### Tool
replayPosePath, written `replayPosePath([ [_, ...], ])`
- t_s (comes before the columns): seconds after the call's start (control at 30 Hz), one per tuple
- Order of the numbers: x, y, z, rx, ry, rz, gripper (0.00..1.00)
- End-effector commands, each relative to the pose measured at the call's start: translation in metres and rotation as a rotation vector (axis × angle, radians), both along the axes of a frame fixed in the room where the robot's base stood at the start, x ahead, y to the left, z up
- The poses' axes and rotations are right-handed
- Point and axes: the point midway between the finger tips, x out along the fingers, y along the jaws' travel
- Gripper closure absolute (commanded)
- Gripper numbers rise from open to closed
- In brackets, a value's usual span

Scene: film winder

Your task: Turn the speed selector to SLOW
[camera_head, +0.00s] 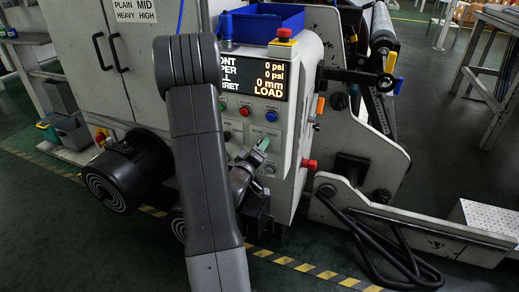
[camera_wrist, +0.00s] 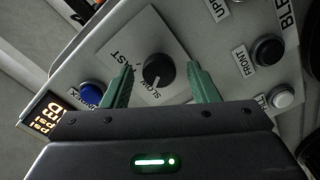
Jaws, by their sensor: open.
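The speed selector is a round black knob (camera_wrist: 158,70) on a pale label plate (camera_wrist: 150,35) with SLOW and FAST printed beside it. My gripper (camera_wrist: 160,67) is open, with one green finger on each side of the knob and visible gaps between. In the wrist view, FAST is left of the knob and SLOW is below it.
A blue button (camera_wrist: 91,93), a black button (camera_wrist: 267,50) and a white button (camera_wrist: 282,98) flank the knob. A display (camera_head: 260,78) sits above. A red knob (camera_head: 309,164) sticks out at the panel's right.

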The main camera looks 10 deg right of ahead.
Motion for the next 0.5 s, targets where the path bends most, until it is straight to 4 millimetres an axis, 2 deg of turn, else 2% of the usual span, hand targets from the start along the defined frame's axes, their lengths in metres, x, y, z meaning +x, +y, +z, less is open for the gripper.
replayPosePath([
  [0.17,-0.022,0.016,0.001,-0.001,0.002,0.004,0.46],
  [0.5,-0.084,0.059,0.0,-0.001,0.002,0.006,0.46],
])
